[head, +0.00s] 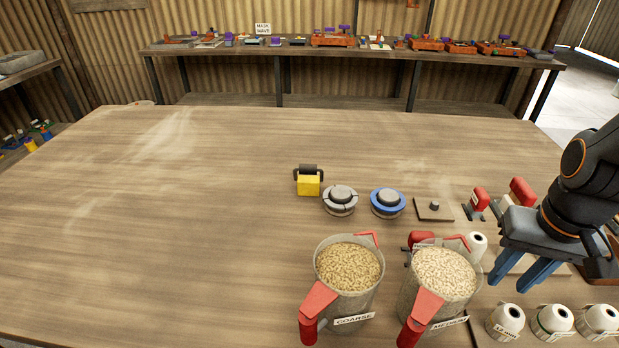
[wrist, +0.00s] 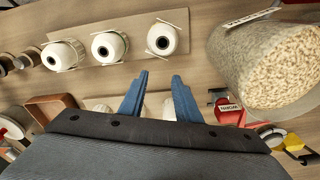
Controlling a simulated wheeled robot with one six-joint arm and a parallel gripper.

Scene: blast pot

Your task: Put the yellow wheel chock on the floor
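The yellow wheel chock (head: 308,185) stands on the wooden table near the middle in the head view, with a dark handle on top. A yellow and black piece at the right edge of the wrist view (wrist: 295,141) looks like it. My gripper (head: 509,284) is at the right, above the table and well apart from the chock. Its blue fingers (wrist: 160,84) are apart, with nothing between them. Pale concrete floor (head: 592,92) shows beyond the opening at the far right.
Two grit jugs marked coarse (head: 347,275) and medium (head: 440,280) stand in front of the chock. Round grey (head: 340,200) and blue-rimmed (head: 387,203) parts sit right of it. White nozzles (head: 552,321) line the front right. The table's left half (head: 140,220) is clear.

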